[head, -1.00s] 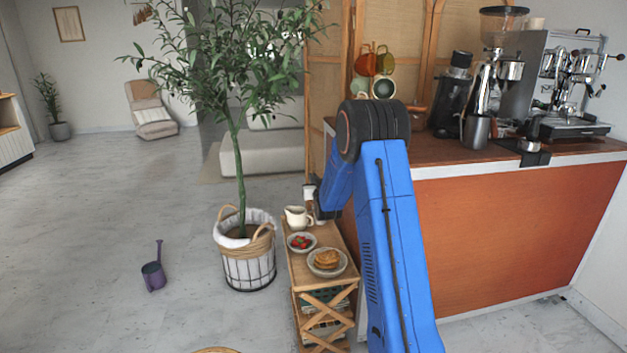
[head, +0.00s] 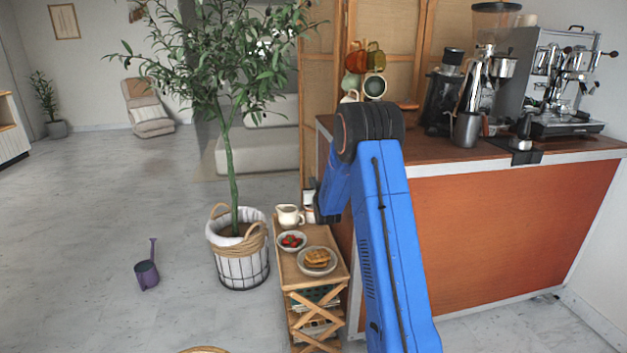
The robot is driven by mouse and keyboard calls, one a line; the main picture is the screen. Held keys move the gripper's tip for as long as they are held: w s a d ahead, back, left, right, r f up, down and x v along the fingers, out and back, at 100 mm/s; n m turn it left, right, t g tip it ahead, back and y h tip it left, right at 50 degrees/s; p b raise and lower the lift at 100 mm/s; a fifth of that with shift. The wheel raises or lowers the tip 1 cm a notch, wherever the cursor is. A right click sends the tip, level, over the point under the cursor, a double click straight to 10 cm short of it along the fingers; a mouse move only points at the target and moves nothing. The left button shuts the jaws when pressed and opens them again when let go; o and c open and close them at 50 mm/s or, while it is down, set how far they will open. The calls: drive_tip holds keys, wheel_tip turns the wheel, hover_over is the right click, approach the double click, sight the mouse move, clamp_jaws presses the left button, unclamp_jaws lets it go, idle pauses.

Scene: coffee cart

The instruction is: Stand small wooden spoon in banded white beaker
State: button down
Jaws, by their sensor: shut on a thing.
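My blue arm reaches over the back end of a small wooden cart. The dark end of my gripper (head: 326,213) shows only in part beside the cart's back edge; its fingertips are mostly hidden by my own arm. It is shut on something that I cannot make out. A small white thing with a brownish band (head: 308,203) stands just left of my gripper, behind the cream pitcher. It may be the banded white beaker, but it is too small and covered to be sure. I cannot make out the small wooden spoon.
The cart (head: 283,262) holds a cream pitcher (head: 289,216), a bowl of strawberries (head: 291,241) and a plate of waffles (head: 317,261). A potted tree (head: 240,262) stands close on the left. The coffee counter (head: 490,230) is on the right. Floor at left is mostly open.

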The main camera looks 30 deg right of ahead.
drive_tip(key=shift+f, duration=4.9)
drive_tip(key=c, duration=1.9)
unclamp_jaws()
drive_tip(key=shift+o, duration=0.3)
wheel_tip(320, 180, up, 10)
